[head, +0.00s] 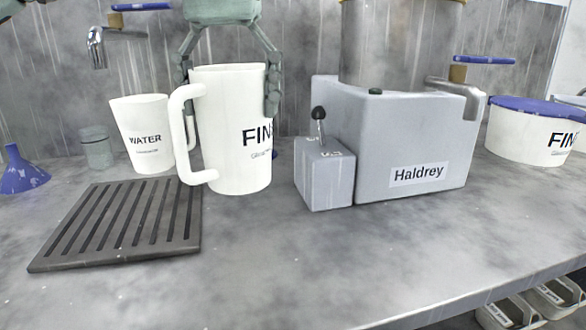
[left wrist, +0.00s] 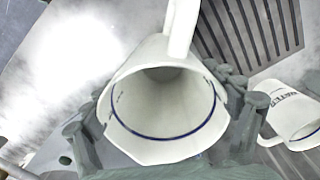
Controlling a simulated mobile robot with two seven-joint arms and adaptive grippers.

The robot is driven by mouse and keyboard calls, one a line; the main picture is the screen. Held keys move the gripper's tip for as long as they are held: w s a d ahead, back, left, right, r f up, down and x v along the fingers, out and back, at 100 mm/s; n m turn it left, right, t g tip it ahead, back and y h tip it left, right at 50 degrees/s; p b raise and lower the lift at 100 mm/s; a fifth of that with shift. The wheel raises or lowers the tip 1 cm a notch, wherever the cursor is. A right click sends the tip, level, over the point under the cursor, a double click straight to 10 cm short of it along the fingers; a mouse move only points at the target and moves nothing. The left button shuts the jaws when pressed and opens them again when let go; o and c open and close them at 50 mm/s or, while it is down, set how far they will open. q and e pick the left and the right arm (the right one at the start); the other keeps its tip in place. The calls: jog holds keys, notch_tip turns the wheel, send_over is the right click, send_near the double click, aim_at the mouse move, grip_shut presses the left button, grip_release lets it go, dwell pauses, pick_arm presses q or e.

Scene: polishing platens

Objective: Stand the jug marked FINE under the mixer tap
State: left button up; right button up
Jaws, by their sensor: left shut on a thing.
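The white jug marked FINE (head: 228,135) is upright between the slotted grate and the grey machine. My right gripper is not in view.
A white WATER jug (head: 145,140) stands behind the dark slotted grate (head: 60,245). A glass (head: 96,148) and blue funnel (head: 22,172) are at left. A blue-lidded FINE tub (head: 535,135) is at right. Wall taps (head: 97,48) are behind. The front counter is clear.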

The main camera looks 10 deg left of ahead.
pick_arm(q)
jog(key=d+f, duration=0.6)
jog(key=f, duration=0.1)
jog(key=shift+w+d+f, duration=0.15)
jog(key=shift+w+f, duration=0.25)
jog(key=shift+f, duration=0.15)
jog(key=o, duration=1.1)
